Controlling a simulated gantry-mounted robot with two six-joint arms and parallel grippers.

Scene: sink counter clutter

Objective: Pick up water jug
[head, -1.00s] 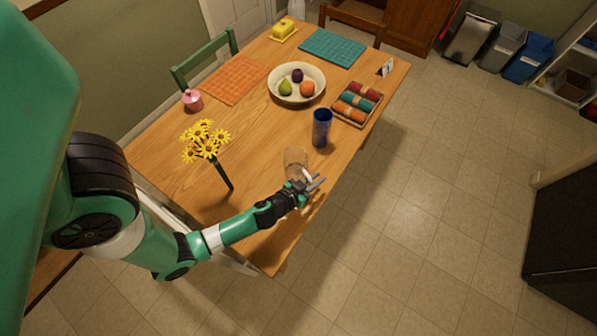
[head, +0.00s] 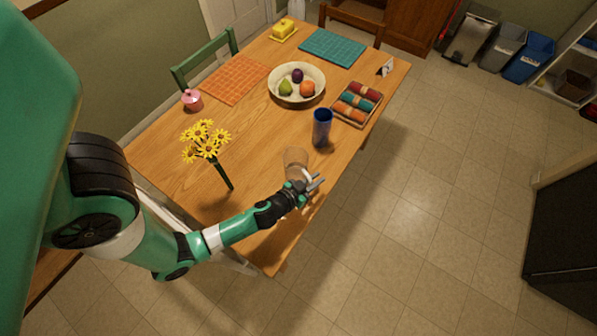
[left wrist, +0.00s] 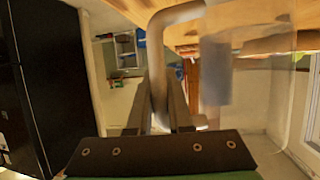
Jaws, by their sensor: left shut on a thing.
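The water jug (head: 296,159) is clear and see-through, near the table's right front edge in the head view. In the left wrist view its transparent body (left wrist: 272,95) fills the right side, and its curved handle (left wrist: 165,45) runs down between my fingers. My left gripper (head: 314,184) is at the jug's near side, shut on the handle. The fingers show in the left wrist view (left wrist: 163,108) on both sides of the handle. The jug's base is hard to make out. My right gripper is not in view.
A blue cup (head: 321,128) stands just beyond the jug. A fruit bowl (head: 296,97) and a tray of rolled cloths (head: 336,111) lie farther back. Yellow flowers (head: 205,143) stand left of my forearm. The table's right edge is close to the gripper.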

